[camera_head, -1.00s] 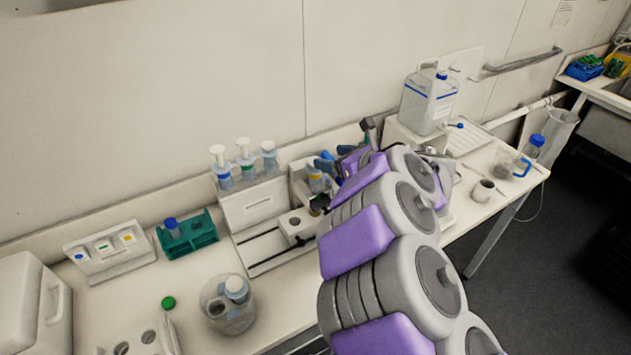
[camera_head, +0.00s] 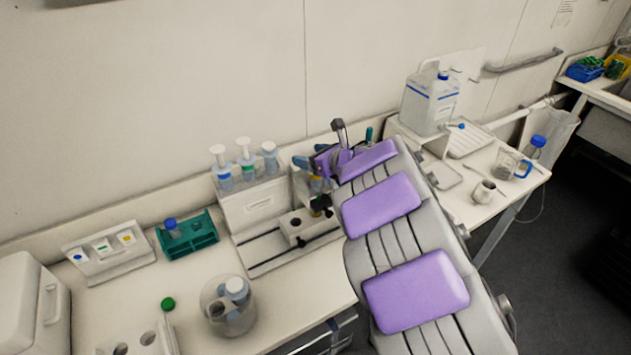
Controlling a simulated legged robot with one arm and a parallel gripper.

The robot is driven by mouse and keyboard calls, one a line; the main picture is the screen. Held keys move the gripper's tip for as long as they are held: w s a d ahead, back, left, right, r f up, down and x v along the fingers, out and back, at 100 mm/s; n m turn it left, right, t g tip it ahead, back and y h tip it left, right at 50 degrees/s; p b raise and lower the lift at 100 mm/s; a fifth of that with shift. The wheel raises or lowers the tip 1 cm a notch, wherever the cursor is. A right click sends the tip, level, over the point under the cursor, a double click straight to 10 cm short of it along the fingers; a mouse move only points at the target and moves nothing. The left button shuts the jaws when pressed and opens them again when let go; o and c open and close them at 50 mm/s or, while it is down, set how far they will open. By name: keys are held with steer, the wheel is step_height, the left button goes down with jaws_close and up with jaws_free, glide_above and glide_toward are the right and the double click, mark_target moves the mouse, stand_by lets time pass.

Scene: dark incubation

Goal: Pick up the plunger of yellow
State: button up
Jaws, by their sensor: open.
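Yellow (camera_head: 317,199) shows as a small patch at the small holder on the white stand at the table's middle. My gripper (camera_head: 318,188) is at the end of my purple and grey arm, over this stand and close to the yellow part. Its jaws are open. Dark gripper parts overlap the yellow part, so its plunger's outline and any contact cannot be made out. A white rack (camera_head: 252,203) to the left holds clear barrels, two with white tops, one banded blue (camera_head: 222,170) and one green (camera_head: 245,160).
A green tube rack (camera_head: 188,237) and a white label stand (camera_head: 108,247) stand to the left. A clear jar (camera_head: 228,306) is in front. The wall is close behind.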

steer(key=shift+c, duration=0.2)
steer(key=c, duration=1.3)
